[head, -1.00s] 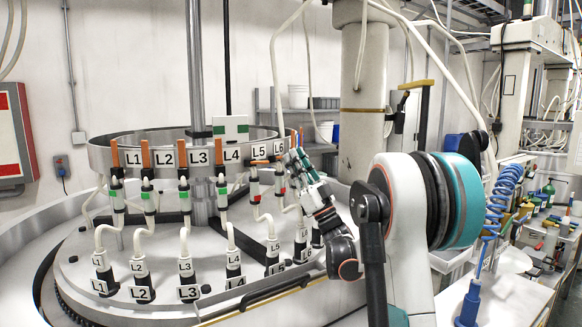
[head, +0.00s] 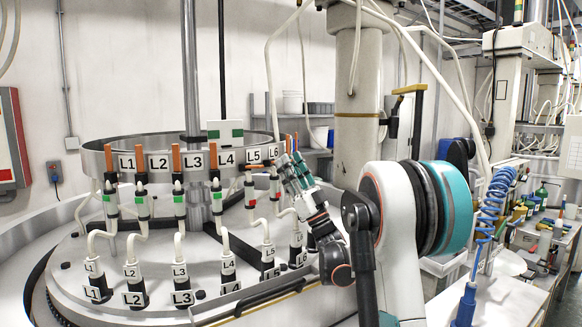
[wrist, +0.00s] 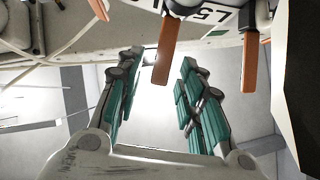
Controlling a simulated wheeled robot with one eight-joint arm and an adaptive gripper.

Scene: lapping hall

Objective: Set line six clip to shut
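The line six label L6 (head: 275,153) is on the rim of the round machine, close to the left of my gripper (head: 290,166) in the head view. Below it, the line six clip is partly hidden by my gripper; a small red mark shows near there. In the wrist view my gripper (wrist: 154,95) is open, its teal fingers wide apart. An orange lever (wrist: 165,52) beside the L5 label hangs between the fingers in the picture; it looks like line six's. I see no contact. Another orange lever (wrist: 250,62) is right of the fingers.
Labels L1 (head: 126,162) to L5 (head: 253,155) run leftward along the rim, each with an orange lever and hose. Lines one to four show green marks; line five shows red. A pale column (head: 358,130) stands behind my arm.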

